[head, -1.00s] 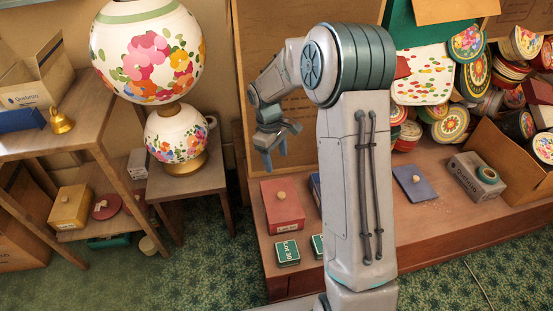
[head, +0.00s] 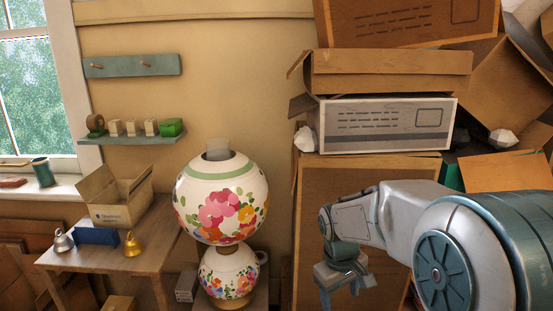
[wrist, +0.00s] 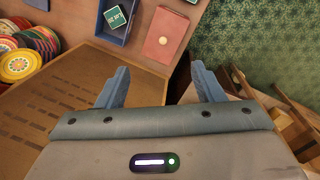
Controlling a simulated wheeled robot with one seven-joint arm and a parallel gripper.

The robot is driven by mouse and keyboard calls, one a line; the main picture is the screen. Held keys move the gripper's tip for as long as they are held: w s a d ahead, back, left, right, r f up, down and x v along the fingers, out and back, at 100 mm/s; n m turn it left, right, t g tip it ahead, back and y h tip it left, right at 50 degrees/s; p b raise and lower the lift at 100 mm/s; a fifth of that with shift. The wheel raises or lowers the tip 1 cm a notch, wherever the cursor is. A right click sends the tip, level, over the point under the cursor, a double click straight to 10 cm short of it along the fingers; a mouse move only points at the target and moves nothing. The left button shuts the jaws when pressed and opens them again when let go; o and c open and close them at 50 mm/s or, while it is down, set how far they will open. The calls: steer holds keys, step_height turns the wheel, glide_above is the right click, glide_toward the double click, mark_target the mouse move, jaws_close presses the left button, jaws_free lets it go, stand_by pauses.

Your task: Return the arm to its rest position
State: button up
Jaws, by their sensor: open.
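My gripper (head: 342,280) hangs at the end of my folded arm at the lower right of the head view, in front of a tall cardboard box. In the wrist view my gripper (wrist: 158,88) shows two blue fingers spread wide apart with nothing between them. Beyond the fingers are a red box lid (wrist: 165,38) with a round knob and a blue tray (wrist: 127,16) holding a small green box (wrist: 115,17). The fingers touch none of these as far as I can see.
A floral globe lamp (head: 222,200) stands left of my gripper. Further left, a small table (head: 115,258) bears an open carton (head: 112,200), a gold bell (head: 132,243) and a silver bell (head: 62,241). Stacked boxes (head: 385,125) rise behind my arm. Painted discs (wrist: 22,60) show in the wrist view.

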steer(key=s+r+m+t+y+p, duration=0.1)
steer(key=s+r+m+p, duration=0.4)
steer(key=s+r+p, duration=0.7)
steer(key=s+r+t, duration=0.1)
steer(key=s+r, duration=0.2)
steer(key=r, duration=0.3)
steer(key=shift+s+d+m, duration=0.2)
steer(key=shift+s+m, duration=0.1)
steer(key=shift+s, duration=0.1)
